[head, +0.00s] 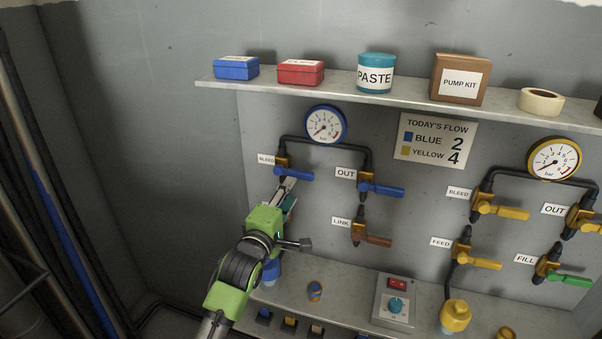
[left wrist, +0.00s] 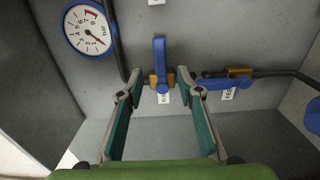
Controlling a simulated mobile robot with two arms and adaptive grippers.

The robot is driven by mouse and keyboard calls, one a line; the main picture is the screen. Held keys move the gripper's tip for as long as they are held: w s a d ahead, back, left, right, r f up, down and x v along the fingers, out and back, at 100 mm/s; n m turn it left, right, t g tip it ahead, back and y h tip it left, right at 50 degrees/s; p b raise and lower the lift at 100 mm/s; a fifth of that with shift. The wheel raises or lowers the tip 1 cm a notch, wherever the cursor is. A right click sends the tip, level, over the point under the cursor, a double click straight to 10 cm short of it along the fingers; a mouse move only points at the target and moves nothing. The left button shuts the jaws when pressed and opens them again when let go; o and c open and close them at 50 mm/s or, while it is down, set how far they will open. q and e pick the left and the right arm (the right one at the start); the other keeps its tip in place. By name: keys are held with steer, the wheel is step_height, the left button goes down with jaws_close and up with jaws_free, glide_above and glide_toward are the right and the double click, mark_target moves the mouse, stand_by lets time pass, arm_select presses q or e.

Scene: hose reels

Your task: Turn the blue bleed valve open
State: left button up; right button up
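The blue bleed valve (head: 294,174) is on the back wall below the blue-rimmed gauge (head: 325,125). It has a brass body, a BLEED label to its left and a blue lever pointing right, roughly across its pipe. My left gripper (head: 288,186) is just below and in front of the lever in the head view. In the left wrist view, its two fingers (left wrist: 160,74) are spread open, and the valve's lever (left wrist: 160,55) shows between and beyond the tips. Nothing is held; whether a finger touches the lever cannot be told. My right gripper is not in view.
The blue OUT valve (head: 381,189) and brown-levered LINK valve (head: 377,240) are to the right. Another blue-levered valve (left wrist: 218,84) shows in the left wrist view. A shelf (head: 390,92) of boxes is above; a control box (head: 393,300) stands on the lower ledge.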

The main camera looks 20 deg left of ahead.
mark_target(300, 177)
arm_select(q)
steer(key=w, duration=0.5)
steer(key=w+p, duration=0.1)
steer(key=w, duration=0.3)
steer(key=shift+w+d+p, duration=0.2)
steer(key=shift+w+p, duration=0.1)
steer(key=shift+w, duration=0.1)
jaws_close()
